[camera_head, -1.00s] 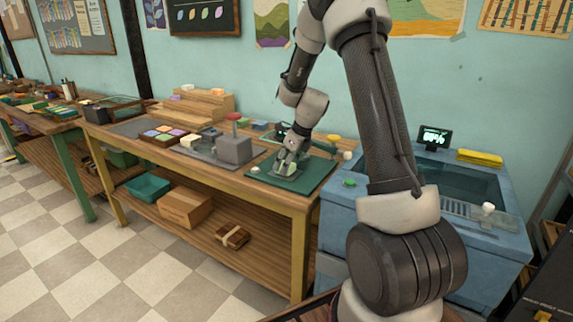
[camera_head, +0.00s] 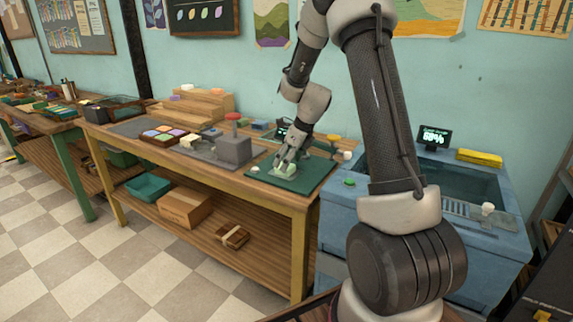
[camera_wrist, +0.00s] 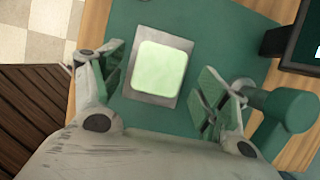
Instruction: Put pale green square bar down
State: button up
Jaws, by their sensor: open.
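The pale green square bar (camera_wrist: 161,67) lies flat on a grey metal plate (camera_wrist: 132,91) on a dark green mat (camera_wrist: 205,27). In the head view the bar (camera_head: 287,170) shows small under my gripper (camera_head: 288,160), partly hidden by the fingers. In the wrist view my gripper (camera_wrist: 168,95) is open, with one finger to the left of the bar and one to the right. Gaps show between both fingers and the bar, so it is not gripped.
A dark screen device (camera_wrist: 297,35) and a green rounded object (camera_wrist: 285,115) stand close to the right finger. A grey press-like block (camera_head: 234,150) and a tray of coloured bars (camera_head: 164,136) are left of the mat. A blue basin unit (camera_head: 450,195) stands right.

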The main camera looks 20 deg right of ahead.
jog(key=s+a+r+n, duration=0.1)
jog(key=s+r+n, duration=0.8)
jog(key=s+r, duration=0.6)
jog(key=s+a+r+n+h, duration=0.1)
jog(key=s+r+n, duration=0.3)
jog(key=s+n, duration=1.6)
jog(key=shift+s+h, duration=0.4)
jog(key=shift+h, duration=0.4)
jog(key=shift+a+r, duration=0.1)
